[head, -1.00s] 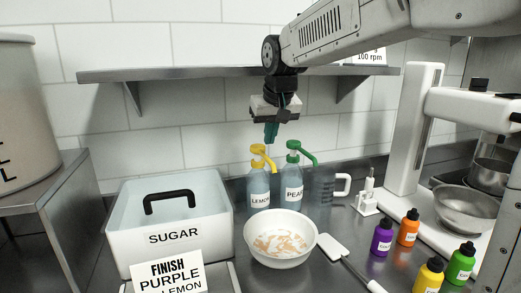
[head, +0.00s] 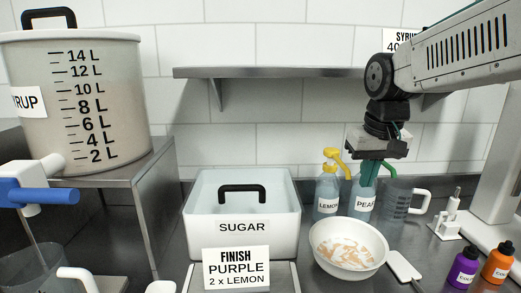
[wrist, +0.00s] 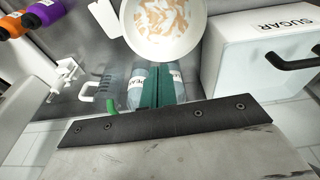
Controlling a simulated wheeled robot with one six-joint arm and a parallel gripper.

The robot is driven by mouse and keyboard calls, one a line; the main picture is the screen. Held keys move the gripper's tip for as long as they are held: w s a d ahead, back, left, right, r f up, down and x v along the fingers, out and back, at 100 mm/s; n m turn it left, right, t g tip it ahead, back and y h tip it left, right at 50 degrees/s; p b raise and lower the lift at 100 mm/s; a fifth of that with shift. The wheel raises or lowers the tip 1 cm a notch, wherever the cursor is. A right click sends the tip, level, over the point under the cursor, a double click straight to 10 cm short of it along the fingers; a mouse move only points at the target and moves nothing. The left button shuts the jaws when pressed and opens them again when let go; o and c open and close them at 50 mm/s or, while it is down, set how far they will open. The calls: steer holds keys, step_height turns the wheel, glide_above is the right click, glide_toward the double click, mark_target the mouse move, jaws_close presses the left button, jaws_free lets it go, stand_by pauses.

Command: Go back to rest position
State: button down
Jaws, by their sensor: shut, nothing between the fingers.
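My gripper (head: 369,172) hangs pointing down in front of the back wall, its green fingers together and empty. In the head view its fingers overlap the pear pump bottle (head: 362,200); I cannot tell how close they are. In the wrist view the shut fingers (wrist: 152,93) show in the middle, over the bottles. The lemon pump bottle (head: 327,196) with a yellow pump stands just left of the pear bottle. My arm reaches in from the upper right.
A white bowl (head: 331,262) with pale orange pieces stands in front of the bottles. The sugar box (head: 240,227), a sign card (head: 236,268), a large syrup pot (head: 120,105) on a steel stand, a clear jug (head: 398,215) and color bottles (head: 464,267) surround it. A shelf (head: 280,72) runs above.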

steer(key=s+d+f, duration=0.1)
steer(key=s+f, duration=0.2)
steer(key=s, duration=0.8)
steer(key=s+d+f, duration=0.1)
steer(key=s+f, duration=0.3)
steer(key=s, duration=0.8)
steer(key=shift+s+g, duration=0.15)
steer(key=shift+g, duration=0.25)
